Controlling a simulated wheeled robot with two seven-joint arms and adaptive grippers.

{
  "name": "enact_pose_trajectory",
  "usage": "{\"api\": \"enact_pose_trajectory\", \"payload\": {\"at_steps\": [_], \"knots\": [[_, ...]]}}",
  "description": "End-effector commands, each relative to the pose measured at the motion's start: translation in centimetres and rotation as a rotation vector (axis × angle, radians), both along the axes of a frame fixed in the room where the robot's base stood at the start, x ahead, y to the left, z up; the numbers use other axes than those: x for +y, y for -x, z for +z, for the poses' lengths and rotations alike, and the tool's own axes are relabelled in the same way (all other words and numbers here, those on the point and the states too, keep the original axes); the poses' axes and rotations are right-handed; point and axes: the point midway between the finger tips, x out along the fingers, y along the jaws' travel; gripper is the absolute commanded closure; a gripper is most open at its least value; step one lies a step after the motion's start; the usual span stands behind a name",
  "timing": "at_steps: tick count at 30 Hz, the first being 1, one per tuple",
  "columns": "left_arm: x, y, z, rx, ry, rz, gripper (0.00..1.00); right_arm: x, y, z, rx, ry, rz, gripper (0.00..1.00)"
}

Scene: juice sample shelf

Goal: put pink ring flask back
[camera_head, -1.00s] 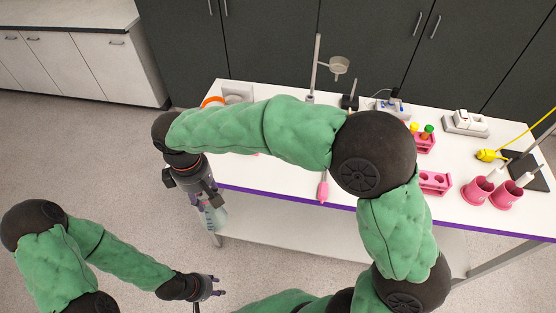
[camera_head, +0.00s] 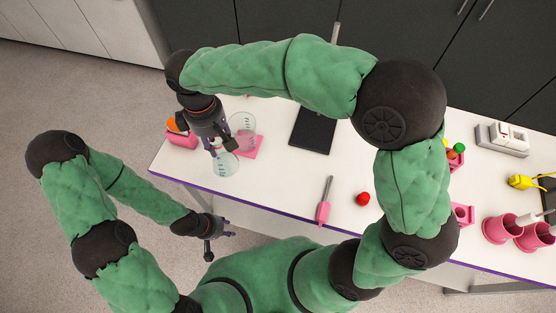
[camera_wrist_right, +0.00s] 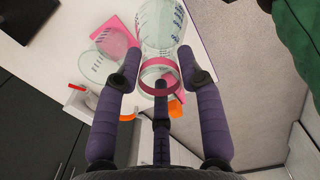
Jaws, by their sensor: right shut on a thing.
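My right gripper (camera_head: 217,143) is shut on the neck of a clear conical flask (camera_head: 226,164), over the left part of the white table. In the right wrist view a pink ring (camera_wrist_right: 158,75) circles this flask's neck between the fingers, and the graduated glass body (camera_wrist_right: 160,20) lies beyond it. I cannot tell whether the held flask touches the table. My left gripper (camera_head: 229,228) is empty and looks open, in front of the table's front edge.
A pink holder with an orange item (camera_head: 178,130) stands at the table's left end. A black stand base (camera_head: 313,132), a pink-handled tool (camera_head: 325,200) and a red ball (camera_head: 363,198) are right of the flasks. Pink cups (camera_head: 500,228) stand far right.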

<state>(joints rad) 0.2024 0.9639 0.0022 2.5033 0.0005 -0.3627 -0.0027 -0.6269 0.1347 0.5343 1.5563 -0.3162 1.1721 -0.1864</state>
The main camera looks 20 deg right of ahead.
Motion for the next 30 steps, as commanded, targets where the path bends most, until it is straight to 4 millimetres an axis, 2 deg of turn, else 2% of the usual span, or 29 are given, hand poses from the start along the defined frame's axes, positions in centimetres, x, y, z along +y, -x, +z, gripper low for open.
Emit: {"api": "enact_pose_trajectory", "payload": {"at_steps": [5, 14, 18, 24, 30], "knots": [[0.0, 0.0, -0.4, 0.001, 0.0, 0.001, 0.6, -2.2, 0.3, -1.0, 0.0, -0.001, -0.004, 1.0], [0.0, 0.0, -1.2, 0.001, 0.0, 0.0, 0.6, -8.1, 1.2, -3.7, 0.0, -0.001, -0.006, 1.0], [0.0, 0.0, -1.7, 0.0, 0.0, 0.0, 0.6, -10.3, 1.6, -5.8, 0.003, 0.001, -0.004, 1.0], [0.0, 0.0, -2.2, 0.0, 0.0, 0.0, 0.6, -12.4, 1.9, -8.3, 0.0, 0.0, -0.003, 1.0], [0.0, 0.0, -2.4, 0.0, 0.0, 0.0, 0.6, -13.1, 2.0, -9.1, 0.0, 0.0, -0.001, 1.0]]}}
